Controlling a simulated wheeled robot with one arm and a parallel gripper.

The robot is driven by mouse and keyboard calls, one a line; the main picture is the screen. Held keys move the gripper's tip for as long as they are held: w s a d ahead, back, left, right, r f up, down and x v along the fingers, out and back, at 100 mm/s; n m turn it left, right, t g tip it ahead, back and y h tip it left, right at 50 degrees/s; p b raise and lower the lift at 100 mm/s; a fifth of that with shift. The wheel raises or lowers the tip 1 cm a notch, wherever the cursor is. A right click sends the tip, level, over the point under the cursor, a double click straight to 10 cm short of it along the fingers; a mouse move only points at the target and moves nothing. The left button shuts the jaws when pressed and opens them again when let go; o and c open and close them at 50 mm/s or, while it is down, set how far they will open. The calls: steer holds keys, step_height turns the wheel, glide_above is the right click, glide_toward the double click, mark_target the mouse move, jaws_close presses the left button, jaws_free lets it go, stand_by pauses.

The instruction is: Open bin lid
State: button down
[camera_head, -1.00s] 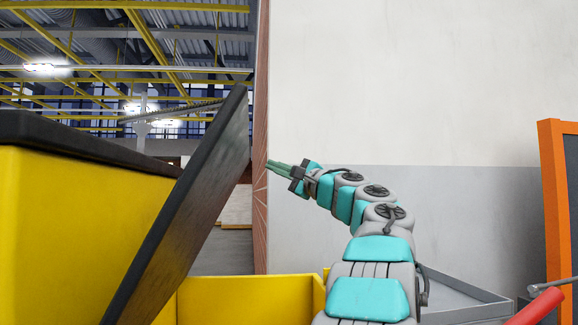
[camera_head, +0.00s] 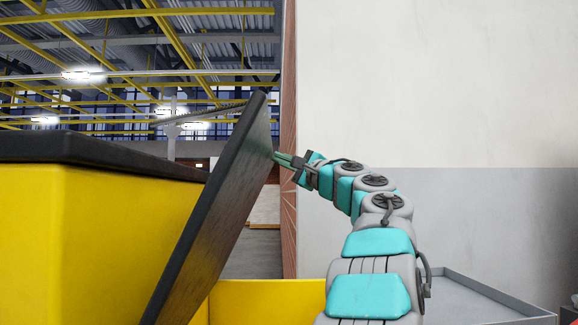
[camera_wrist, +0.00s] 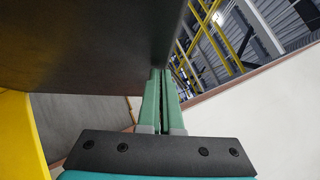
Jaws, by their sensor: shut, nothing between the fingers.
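The bin lid (camera_head: 222,200) is a black flat panel standing steeply tilted, its upper end leaning right, beside the yellow bin (camera_head: 100,240). My gripper (camera_head: 277,156) is shut and empty, its green fingers pointing left at the lid's right face, near the upper end. In the wrist view the lid (camera_wrist: 90,45) fills the upper left as a dark surface. The fingertips of my gripper (camera_wrist: 160,72) reach its lower right edge there. I cannot tell whether they touch it or stop just short.
The bin has a black top (camera_head: 90,150). A low yellow wall (camera_head: 265,300) stands below the lid. A grey tray-like surface (camera_head: 470,300) lies at lower right. A plain white and grey wall (camera_head: 450,120) rises behind my arm.

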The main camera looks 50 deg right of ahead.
steer(key=w+a+r+p, duration=0.1)
steer(key=w+a+r, duration=0.4)
steer(key=w+a, duration=0.4)
steer(key=shift+w+a, duration=0.2)
steer(key=shift+w, duration=0.7)
steer(key=shift+r, duration=0.1)
